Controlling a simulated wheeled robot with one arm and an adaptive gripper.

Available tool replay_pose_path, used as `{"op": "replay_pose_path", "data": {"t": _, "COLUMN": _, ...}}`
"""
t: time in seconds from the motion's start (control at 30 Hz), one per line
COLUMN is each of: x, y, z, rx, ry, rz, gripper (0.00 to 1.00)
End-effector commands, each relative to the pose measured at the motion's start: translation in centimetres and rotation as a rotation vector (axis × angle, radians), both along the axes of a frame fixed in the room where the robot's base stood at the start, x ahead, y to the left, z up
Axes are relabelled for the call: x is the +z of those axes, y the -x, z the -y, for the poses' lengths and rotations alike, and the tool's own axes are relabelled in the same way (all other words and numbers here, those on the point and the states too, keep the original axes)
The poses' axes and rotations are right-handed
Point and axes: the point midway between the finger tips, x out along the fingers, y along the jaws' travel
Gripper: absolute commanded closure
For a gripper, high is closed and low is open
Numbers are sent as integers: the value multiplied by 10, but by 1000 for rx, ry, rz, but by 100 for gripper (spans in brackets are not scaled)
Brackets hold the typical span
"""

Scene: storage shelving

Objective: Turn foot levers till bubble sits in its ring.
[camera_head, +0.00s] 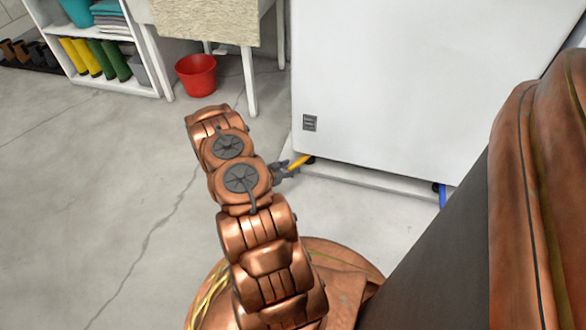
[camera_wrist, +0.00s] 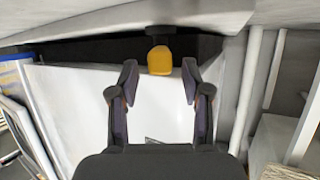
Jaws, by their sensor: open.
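A yellow foot lever (camera_head: 299,162) sticks out from under the lower left corner of a white cabinet-like appliance (camera_head: 420,90). A blue foot lever (camera_head: 442,196) hangs under its bottom edge farther right. My gripper (camera_head: 282,171) is low by the floor, at the yellow lever. In the wrist view my gripper (camera_wrist: 159,82) is open, and the yellow lever (camera_wrist: 159,60) lies centred at the gap between the fingertips, with space on both sides. The dark mount of the lever shows behind it. No bubble or ring can be made out in either view.
A red bucket (camera_head: 196,75) stands on the floor beside a table with a pale top (camera_head: 205,22). A white shelf (camera_head: 140,88) with boots and folded cloths is at the back left. The concrete floor (camera_head: 90,180) at left is clear.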

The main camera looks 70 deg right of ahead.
Motion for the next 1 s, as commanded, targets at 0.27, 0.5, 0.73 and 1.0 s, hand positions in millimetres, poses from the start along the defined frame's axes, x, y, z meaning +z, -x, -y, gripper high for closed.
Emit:
{"op": "replay_pose_path", "data": {"t": 0.27, "x": -8, "y": 7, "z": 17, "rx": -1, "ry": 0, "rz": 1, "gripper": 52}}
{"op": "replay_pose_path", "data": {"t": 0.5, "x": -8, "y": 7, "z": 19, "rx": 1, "ry": 0, "rz": 0, "gripper": 52}}
{"op": "replay_pose_path", "data": {"t": 0.73, "x": -8, "y": 7, "z": 19, "rx": 1, "ry": 0, "rz": 1, "gripper": 62}}
{"op": "replay_pose_path", "data": {"t": 1.0, "x": -8, "y": 7, "z": 19, "rx": 1, "ry": 0, "rz": 1, "gripper": 91}}
